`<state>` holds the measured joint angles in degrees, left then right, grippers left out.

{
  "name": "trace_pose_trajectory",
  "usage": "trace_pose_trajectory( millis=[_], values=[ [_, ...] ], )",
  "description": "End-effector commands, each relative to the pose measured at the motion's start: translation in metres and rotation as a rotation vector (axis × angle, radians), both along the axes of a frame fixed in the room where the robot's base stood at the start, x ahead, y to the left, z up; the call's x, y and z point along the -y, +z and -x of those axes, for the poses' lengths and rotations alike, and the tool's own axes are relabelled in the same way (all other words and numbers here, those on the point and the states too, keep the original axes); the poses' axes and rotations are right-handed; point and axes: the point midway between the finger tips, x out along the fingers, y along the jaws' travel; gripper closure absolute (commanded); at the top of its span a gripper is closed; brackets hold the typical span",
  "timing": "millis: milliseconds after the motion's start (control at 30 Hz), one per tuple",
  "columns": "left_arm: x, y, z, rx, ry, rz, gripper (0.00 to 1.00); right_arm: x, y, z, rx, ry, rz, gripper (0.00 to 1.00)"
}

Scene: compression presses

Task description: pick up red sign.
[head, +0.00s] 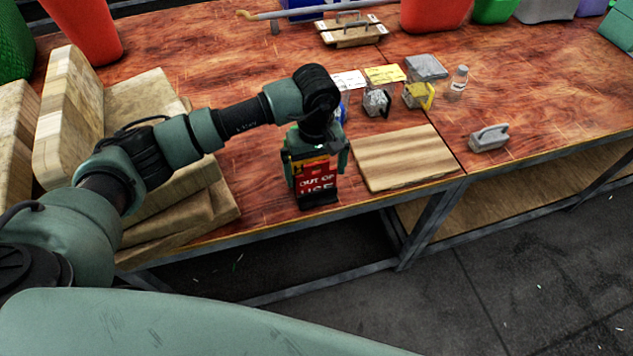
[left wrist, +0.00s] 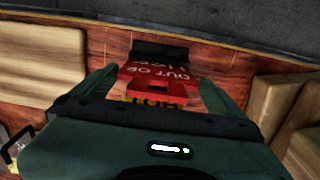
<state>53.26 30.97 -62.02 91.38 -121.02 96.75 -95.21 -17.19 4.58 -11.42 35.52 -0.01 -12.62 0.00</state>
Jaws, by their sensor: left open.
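The red sign (head: 317,184) reads "OUT OF USE", has a yellow band near its top and a black base. It stands near the front edge of the wooden table. My left gripper (head: 318,167) is over the sign from above, with one finger on each side of it. In the left wrist view the red sign (left wrist: 158,78) lies between the two open fingers of my left gripper (left wrist: 155,88). Whether the fingers touch it I cannot tell. My right gripper is not in view.
A wooden board (head: 405,158) lies just right of the sign. Stacked wooden blocks (head: 185,215) stand to the left. Small metal blocks (head: 376,102), a clear bottle (head: 459,78) and a grey handled block (head: 489,138) are further right and back. The table's front edge (head: 370,200) is close.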

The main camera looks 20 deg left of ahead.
Motion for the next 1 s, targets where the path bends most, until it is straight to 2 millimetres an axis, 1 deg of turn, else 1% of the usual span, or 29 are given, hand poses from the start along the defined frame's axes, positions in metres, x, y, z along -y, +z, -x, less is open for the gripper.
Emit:
trace_pose_trajectory(
  millis=[33, 100, 233, 300, 467, 500, 567, 600, 667, 700, 900, 1000],
  values=[
    [0.001, -0.009, 0.001, -0.004, 0.000, 0.001, 0.00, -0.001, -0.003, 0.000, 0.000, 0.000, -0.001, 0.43],
    [0.003, -0.021, 0.001, -0.005, 0.000, 0.002, 0.00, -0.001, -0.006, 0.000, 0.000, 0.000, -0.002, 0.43],
    [0.003, -0.040, 0.001, -0.002, 0.001, 0.002, 0.00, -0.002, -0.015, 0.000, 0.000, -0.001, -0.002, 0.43],
    [0.003, -0.043, 0.000, -0.001, 0.000, 0.002, 0.00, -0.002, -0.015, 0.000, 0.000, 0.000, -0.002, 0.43],
    [0.002, -0.042, 0.000, 0.000, 0.000, 0.002, 0.00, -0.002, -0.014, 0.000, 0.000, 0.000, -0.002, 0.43],
    [0.002, -0.042, 0.000, 0.000, 0.000, 0.001, 0.03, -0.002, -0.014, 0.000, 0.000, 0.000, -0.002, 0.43],
    [0.002, -0.042, 0.000, 0.000, 0.000, 0.001, 0.19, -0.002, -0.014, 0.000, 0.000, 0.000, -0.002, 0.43],
    [0.002, -0.042, 0.000, 0.000, 0.000, 0.001, 0.31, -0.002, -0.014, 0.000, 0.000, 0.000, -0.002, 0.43],
    [0.002, -0.042, 0.000, 0.000, 0.000, 0.001, 0.47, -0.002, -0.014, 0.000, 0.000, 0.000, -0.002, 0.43],
    [0.003, -0.041, 0.000, 0.000, 0.000, 0.002, 0.51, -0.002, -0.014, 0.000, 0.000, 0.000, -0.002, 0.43],
    [0.003, -0.041, 0.000, 0.000, 0.000, 0.002, 0.51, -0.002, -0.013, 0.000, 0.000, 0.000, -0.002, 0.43],
    [0.003, -0.037, 0.000, 0.000, 0.000, 0.002, 0.51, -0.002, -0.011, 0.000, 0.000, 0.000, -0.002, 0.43]
  ],
)
